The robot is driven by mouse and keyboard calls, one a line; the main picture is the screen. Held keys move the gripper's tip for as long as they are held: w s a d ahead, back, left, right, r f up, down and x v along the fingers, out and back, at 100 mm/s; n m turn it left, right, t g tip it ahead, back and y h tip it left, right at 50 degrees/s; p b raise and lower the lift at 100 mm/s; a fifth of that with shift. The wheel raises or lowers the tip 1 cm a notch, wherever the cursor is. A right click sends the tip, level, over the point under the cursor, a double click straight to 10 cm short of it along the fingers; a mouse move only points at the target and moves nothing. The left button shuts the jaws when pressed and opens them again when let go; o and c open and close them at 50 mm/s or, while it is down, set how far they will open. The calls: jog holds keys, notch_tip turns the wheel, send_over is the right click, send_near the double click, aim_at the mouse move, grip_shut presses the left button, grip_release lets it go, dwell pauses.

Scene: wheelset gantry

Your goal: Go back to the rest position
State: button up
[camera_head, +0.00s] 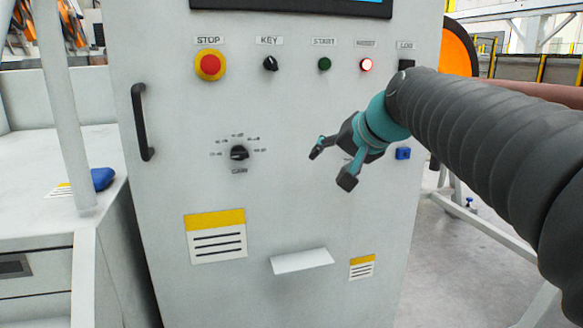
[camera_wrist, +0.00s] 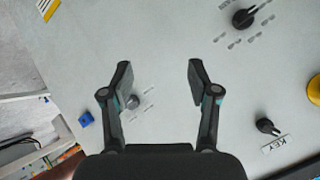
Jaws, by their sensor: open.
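My gripper (camera_head: 333,166) is in front of the grey control cabinet (camera_head: 315,215), right of the rotary cam knob (camera_head: 239,153). It is open and empty, with its fingers apart, and the wrist view shows both fingertips (camera_wrist: 157,82) over the cabinet face. A small grey knob (camera_wrist: 132,102) shows in the wrist view beside the left finger; in the head view my gripper hides it. The black arm sleeve comes in from the right. How far the fingertips are from the panel I cannot tell exactly.
A black handle (camera_head: 143,122) sticks out at left, a small shelf (camera_head: 302,261) below. Open floor (camera_head: 455,265) lies at right.

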jog(key=s+d+f+n+g+h, duration=0.1)
jog(key=s+d+f, duration=0.3)
jog(key=s+f, duration=0.8)
jog(key=s+d+f+n+g+h, duration=0.2)
jog(key=s+d+f+h, duration=0.1)
jog(key=s+f, duration=0.9)
jog(key=shift+s+d+f+g+h, duration=0.3)
jog(key=shift+s+d+f+h, duration=0.1)
jog(key=shift+s, duration=0.5)
